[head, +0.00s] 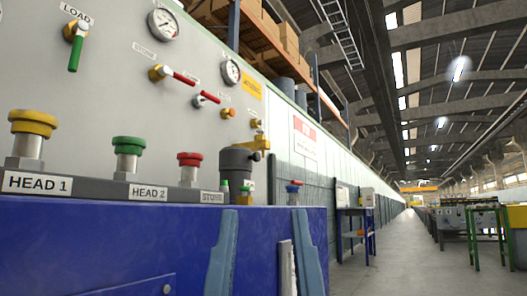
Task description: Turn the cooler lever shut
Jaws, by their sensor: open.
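I cannot read a cooler label in the head view, so I cannot tell which lever is the cooler's. On the grey panel (120,95), a green lever (75,54) hangs down under the label LOAD. A red lever (184,78) on a brass valve slants down to the right, under a label that seems to read STORE. Another red lever (211,97) sits to its right, close below a gauge. A small valve with a red handle (294,186) stands at the right of the blue housing's top. My gripper is not in view.
A row of yellow (33,123), green (128,145) and red (189,159) knobs stands along the ledge above the blue housing (90,245). A dark grey cylinder with a yellow tap (237,163) stands right of them. A clear aisle (398,245) runs off at the right.

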